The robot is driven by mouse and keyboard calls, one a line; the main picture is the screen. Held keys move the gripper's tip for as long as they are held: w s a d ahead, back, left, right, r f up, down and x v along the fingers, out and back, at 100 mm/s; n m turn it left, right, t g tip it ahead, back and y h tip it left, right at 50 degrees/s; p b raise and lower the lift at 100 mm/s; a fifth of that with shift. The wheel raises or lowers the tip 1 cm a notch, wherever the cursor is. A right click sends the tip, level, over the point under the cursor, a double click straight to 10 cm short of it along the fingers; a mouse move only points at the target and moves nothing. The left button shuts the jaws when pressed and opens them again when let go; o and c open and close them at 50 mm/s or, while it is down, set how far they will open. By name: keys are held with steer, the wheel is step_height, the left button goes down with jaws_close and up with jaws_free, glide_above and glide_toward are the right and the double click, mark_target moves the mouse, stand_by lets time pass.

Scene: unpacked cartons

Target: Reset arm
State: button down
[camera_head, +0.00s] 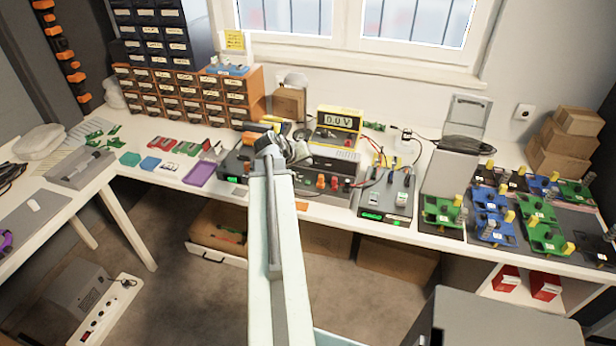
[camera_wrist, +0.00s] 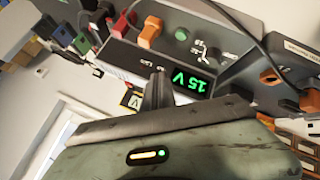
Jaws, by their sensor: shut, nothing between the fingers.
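My arm reaches from the bottom of the head view toward the long white workbench. My gripper (camera_head: 274,148) is at its far end, over the back middle of the bench, in front of the yellow meter reading 0.0 V (camera_head: 337,124). In the wrist view my gripper (camera_wrist: 158,88) is shut with nothing in it. Its dark fingers overlap the face of a grey device with a green-lit display (camera_wrist: 187,80). I cannot tell whether they touch it. The arm hides part of the bench edge.
Bench devices with cables (camera_head: 386,200) stand right of the arm, and several circuit boards (camera_head: 492,228) lie farther right. Drawer cabinets (camera_head: 182,95) stand back left. A purple tray (camera_head: 199,174) lies left of the arm. The floor (camera_head: 190,285) at lower left is partly clear.

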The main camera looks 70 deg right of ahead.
steer(key=shift+f, duration=0.1)
steer(key=w+a+n+t, duration=0.1)
steer(key=w+a, duration=0.3)
steer(key=w, duration=0.3)
steer(key=w+a+n+t+p, duration=0.15)
steer(key=w+a, duration=0.25)
steer(key=w, duration=0.4)
steer(key=w+a+n+t, duration=0.1)
steer(key=w+a+n, duration=0.1)
steer(key=w+a, duration=0.4)
steer(key=w+a+n+t+y, duration=0.2)
steer(key=w+a+n, duration=0.1)
steer(key=w+a, duration=1.25)
steer(key=w+a+f+n+y+p, duration=0.1)
steer(key=a+y, duration=0.1)
steer(key=a, duration=0.9)
steer(key=w+a+f+n+y, duration=0.1)
steer(key=a+n, duration=0.1)
steer(key=a, duration=1)
steer(key=s+a+f+g+y, duration=0.1)
steer(key=s+a+y, duration=0.1)
steer(key=a, duration=0.4)
steer(key=s+a+f+n+g+y, duration=0.1)
steer(key=s+a+g, duration=0.1)
steer(key=s+a, duration=0.3)
steer(key=a, duration=0.2)
steer(key=shift+s+a+y, duration=0.25)
steer(key=shift+a+y, duration=0.05)
steer(key=shift+y, duration=0.1)
